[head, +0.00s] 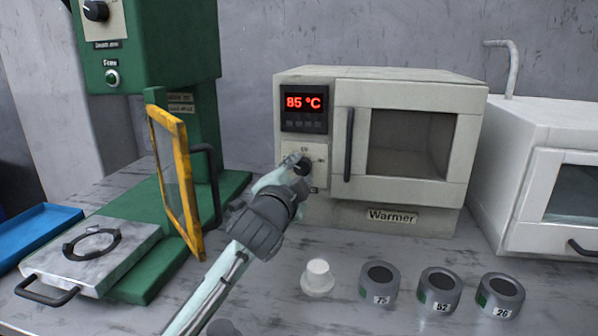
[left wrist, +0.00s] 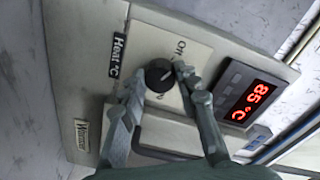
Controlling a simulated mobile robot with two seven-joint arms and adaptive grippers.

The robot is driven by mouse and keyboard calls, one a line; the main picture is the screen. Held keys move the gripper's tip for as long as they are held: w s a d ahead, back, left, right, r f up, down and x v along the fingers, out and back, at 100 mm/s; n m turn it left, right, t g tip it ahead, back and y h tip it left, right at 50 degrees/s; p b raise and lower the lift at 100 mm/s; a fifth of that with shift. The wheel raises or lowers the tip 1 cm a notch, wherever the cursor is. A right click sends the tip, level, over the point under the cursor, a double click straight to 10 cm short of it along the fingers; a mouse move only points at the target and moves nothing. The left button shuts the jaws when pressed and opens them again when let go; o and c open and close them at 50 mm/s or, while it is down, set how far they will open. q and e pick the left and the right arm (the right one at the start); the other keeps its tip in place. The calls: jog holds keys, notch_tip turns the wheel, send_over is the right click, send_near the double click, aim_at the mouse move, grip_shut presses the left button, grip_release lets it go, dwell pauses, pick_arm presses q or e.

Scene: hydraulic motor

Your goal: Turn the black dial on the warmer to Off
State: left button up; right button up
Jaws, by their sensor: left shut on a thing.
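The warmer (head: 420,215) is a beige box with a closed windowed door, and its red display (head: 304,102) reads 85 °C. The black dial (head: 305,167) sits on a pale plate below the display. It also shows in the left wrist view (left wrist: 159,75), with a light pointer line on its face; "Off" is printed on the plate beside it, and "Heat °C" stands on a black label. My left gripper (head: 298,168) is shut on the dial, with one finger on each side of it. The dial's exact setting is hard to read. My right gripper is not in view.
A white knob-shaped part (head: 318,278) and several grey weight-like cylinders (head: 380,285) stand in front of the warmer. A green press with a yellow-framed guard (head: 175,180) is at left, and a blue tray (head: 40,235) beyond it. A white cabinet (head: 545,140) stands at right.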

pick_arm(q)
jog(key=shift+n, duration=0.7)
